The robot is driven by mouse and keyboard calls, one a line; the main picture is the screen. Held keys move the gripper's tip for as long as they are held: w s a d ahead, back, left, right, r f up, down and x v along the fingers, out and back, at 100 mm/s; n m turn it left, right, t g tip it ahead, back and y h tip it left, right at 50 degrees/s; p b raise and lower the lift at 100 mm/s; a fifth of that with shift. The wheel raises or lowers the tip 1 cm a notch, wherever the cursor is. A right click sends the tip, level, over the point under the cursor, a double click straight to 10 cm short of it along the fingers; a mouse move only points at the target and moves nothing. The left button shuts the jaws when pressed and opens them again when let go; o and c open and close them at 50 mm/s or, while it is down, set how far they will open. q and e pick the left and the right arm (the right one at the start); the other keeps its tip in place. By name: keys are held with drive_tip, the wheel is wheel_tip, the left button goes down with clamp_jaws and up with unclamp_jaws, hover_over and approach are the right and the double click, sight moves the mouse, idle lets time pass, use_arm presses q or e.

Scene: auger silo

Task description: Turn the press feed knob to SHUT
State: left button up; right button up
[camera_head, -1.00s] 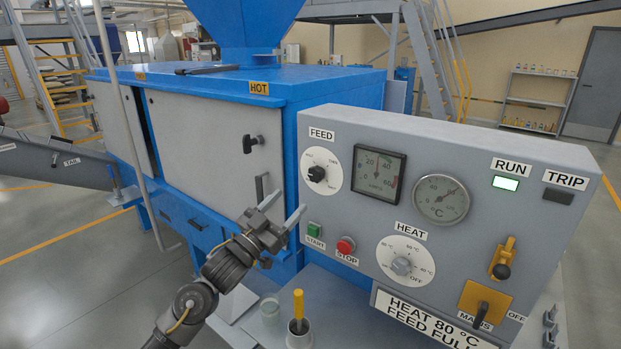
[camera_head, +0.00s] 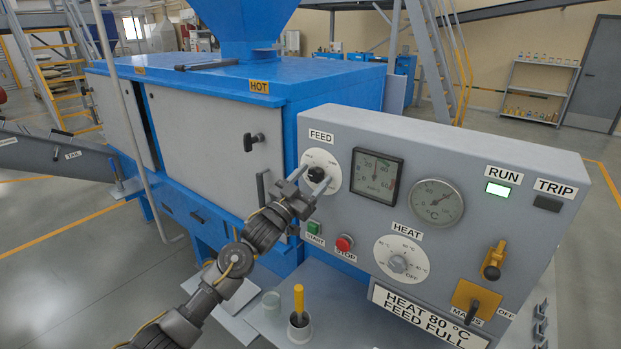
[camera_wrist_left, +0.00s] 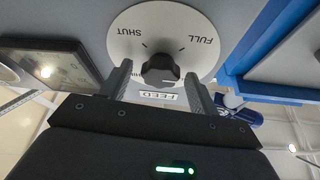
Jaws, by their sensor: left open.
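The black press feed knob (camera_head: 316,174) sits on a round white dial (camera_head: 331,160) under the FEED label, at the left end of the grey control panel. In the left wrist view the knob (camera_wrist_left: 160,70) shows upside down, with SHUT and FULL printed on its dial (camera_wrist_left: 195,22). My left gripper (camera_head: 311,177) is at the dial, its jaws open. In the left wrist view its fingers (camera_wrist_left: 158,80) stand either side of the knob with gaps visible. Where the knob points is hard to tell. My right gripper is not in view.
The panel also carries gauges (camera_head: 377,177), a HEAT dial (camera_head: 401,259), green START (camera_head: 313,228) and red STOP (camera_head: 344,242) buttons, and a MAINS switch (camera_head: 474,306). A cup with a yellow-handled tool (camera_head: 299,301) stands below. The blue press (camera_head: 345,88) is marked HOT.

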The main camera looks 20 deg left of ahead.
use_arm(q)
drive_tip(key=c, duration=1)
drive_tip(key=shift+m, duration=0.4)
